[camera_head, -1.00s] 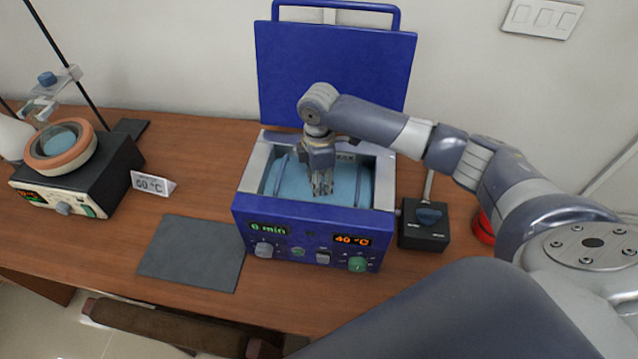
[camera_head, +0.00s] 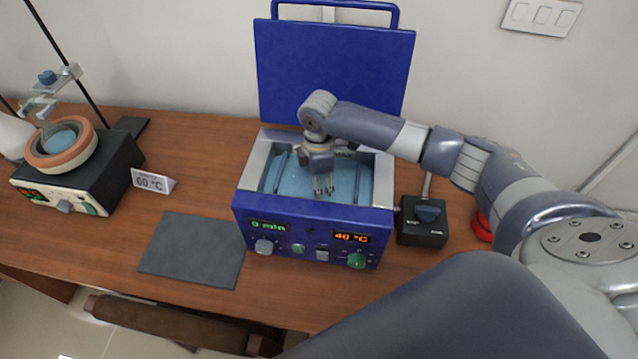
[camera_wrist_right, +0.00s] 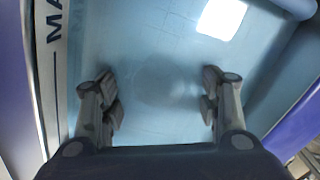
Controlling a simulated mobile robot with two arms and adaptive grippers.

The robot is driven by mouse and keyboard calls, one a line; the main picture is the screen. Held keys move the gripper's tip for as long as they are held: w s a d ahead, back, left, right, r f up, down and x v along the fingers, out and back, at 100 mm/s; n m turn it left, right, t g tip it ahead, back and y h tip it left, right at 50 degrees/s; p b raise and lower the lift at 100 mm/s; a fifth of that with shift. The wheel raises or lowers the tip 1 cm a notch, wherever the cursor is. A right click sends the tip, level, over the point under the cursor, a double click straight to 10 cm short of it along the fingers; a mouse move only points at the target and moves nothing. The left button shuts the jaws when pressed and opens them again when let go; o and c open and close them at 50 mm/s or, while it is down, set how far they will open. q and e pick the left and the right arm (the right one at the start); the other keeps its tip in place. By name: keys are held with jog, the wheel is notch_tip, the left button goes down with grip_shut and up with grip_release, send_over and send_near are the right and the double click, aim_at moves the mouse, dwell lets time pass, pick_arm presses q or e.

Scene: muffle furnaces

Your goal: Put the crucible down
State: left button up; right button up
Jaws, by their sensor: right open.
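My right gripper (camera_head: 323,190) points down into the open blue bath unit (camera_head: 310,225). Its fingers are open and spread apart over the pale blue interior. In the right wrist view the open gripper (camera_wrist_right: 163,90) shows two separate fingertips, with a faint, pale round shape (camera_wrist_right: 165,82) between them. I cannot tell whether this shape is a clear crucible, and no crucible is clearly visible in the head view. The unit's blue lid (camera_head: 335,75) stands upright behind. Its displays read 0 min and 40 °C. My left gripper is not in view.
A heater (camera_head: 75,175) with a round orange-rimmed vessel (camera_head: 62,150) stands at the left, beside a 60 °C sign (camera_head: 152,181). A dark grey mat (camera_head: 192,250) lies bare on the wooden table. A black box (camera_head: 422,228) stands right of the unit.

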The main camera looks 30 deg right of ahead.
jog(key=shift+w+r, duration=0.1)
jog(key=shift+r, duration=0.3)
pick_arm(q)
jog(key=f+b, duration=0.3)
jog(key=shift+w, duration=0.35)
pick_arm(e)
notch_tip(320, 180, up, 11)
jog(key=shift+r, duration=0.2)
